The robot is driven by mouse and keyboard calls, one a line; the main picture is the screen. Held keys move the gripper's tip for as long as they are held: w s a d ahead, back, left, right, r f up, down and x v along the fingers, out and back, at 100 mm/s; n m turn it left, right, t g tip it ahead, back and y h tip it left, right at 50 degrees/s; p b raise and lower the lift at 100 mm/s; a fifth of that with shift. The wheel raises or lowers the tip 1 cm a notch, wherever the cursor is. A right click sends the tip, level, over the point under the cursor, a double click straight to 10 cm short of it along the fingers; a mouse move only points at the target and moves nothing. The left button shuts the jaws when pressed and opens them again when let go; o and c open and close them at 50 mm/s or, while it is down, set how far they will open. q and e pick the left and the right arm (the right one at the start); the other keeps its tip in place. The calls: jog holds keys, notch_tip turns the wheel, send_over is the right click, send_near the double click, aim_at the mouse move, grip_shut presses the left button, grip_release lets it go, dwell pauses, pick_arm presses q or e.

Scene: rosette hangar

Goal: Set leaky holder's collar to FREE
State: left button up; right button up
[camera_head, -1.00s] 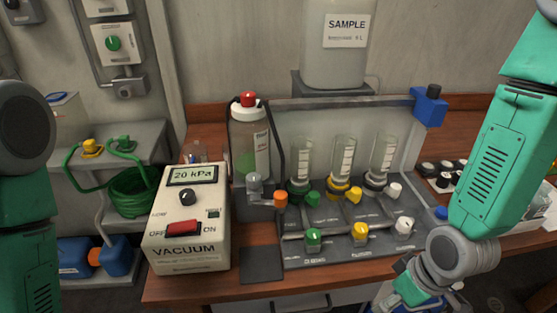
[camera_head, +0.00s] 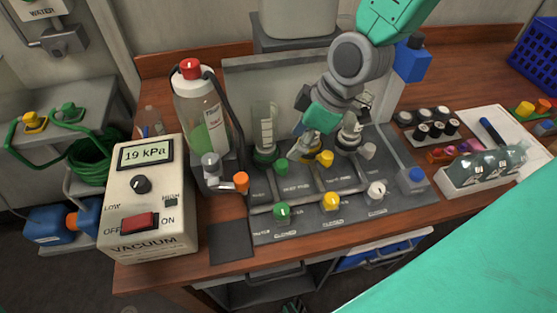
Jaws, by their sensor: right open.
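Three filter holders stand in a row on the grey manifold panel (camera_head: 262,229). The left holder (camera_head: 265,127) has a clear graduated cup and a dark green collar (camera_head: 265,156). The middle holder is mostly hidden behind my right gripper (camera_head: 306,142). No mark shows which holder leaks, and collar lettering is unreadable. My left gripper is not in view.
The vacuum unit (camera_head: 150,205) reads 19 kPa. A red-capped bottle (camera_head: 205,115) stands left of the holders. A bottle tray (camera_head: 470,188) is at right.

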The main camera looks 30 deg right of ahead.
aim_at(283, 163)
jog(key=x, duration=0.8)
jog(key=shift+w+d+f, duration=0.1)
jog(key=shift+d+f, duration=0.15)
jog(key=shift+f, duration=0.2)
jog(key=shift+w+a+f, duration=0.1)
jog(key=shift+a+f, duration=0.05)
jog(key=shift+a, duration=0.3)
jog(key=shift+d, duration=0.25)
grip_shut()
jog(key=shift+d, duration=0.1)
